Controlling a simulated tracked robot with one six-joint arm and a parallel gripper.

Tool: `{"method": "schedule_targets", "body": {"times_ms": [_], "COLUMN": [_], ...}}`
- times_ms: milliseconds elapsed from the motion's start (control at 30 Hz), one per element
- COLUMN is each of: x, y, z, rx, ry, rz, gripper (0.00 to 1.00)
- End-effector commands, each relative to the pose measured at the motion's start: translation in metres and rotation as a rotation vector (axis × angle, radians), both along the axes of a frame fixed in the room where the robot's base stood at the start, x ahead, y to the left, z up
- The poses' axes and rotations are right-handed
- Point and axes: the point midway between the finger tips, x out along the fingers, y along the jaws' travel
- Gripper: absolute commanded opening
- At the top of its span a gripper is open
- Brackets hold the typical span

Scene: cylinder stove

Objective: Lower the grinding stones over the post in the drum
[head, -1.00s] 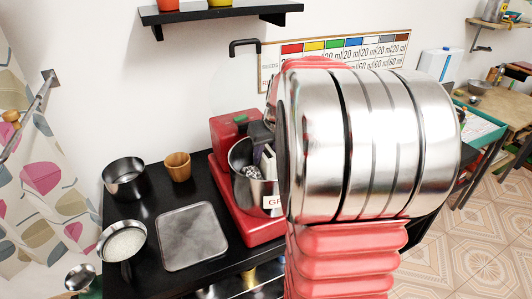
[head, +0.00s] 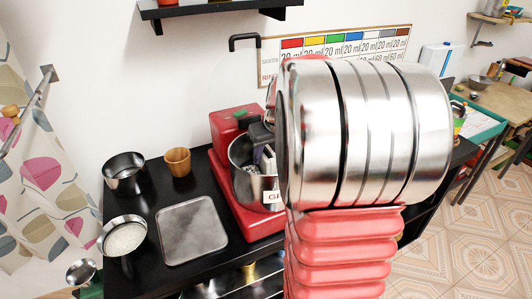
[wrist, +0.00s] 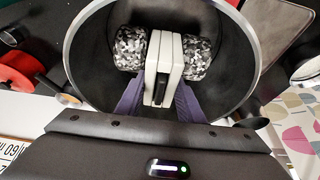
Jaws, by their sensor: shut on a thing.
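The grinding stones (wrist: 131,48) are two speckled grey rollers, one on each side of a white block (wrist: 163,58) with a black centre piece. My gripper (wrist: 160,88) has purple fingers shut on that white block. In the wrist view the stones are framed by the rim of the steel drum (wrist: 90,70). In the head view the drum (head: 241,180) stands on a red machine, and the stones (head: 250,170) show within its mouth, partly covered by my gripper. The post is hidden behind the stones and block. I cannot tell whether they touch it.
The red machine base (head: 222,198) sits on a black counter. A steel tray (head: 192,230), a steel pot (head: 125,172), a wooden cup (head: 178,160) and a pan of white contents (head: 123,236) stand to its left. My arm covers the drum's right side.

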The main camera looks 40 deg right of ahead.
Motion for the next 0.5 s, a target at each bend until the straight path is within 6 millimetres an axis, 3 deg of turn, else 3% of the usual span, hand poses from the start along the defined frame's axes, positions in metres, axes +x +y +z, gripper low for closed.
{"method": "schedule_targets", "body": {"times_ms": [500], "x": [0.0011], "y": [-0.0008], "z": [-0.0079], "rx": [-0.003], "ry": [-0.005], "rz": [-0.001], "gripper": [0.00]}}
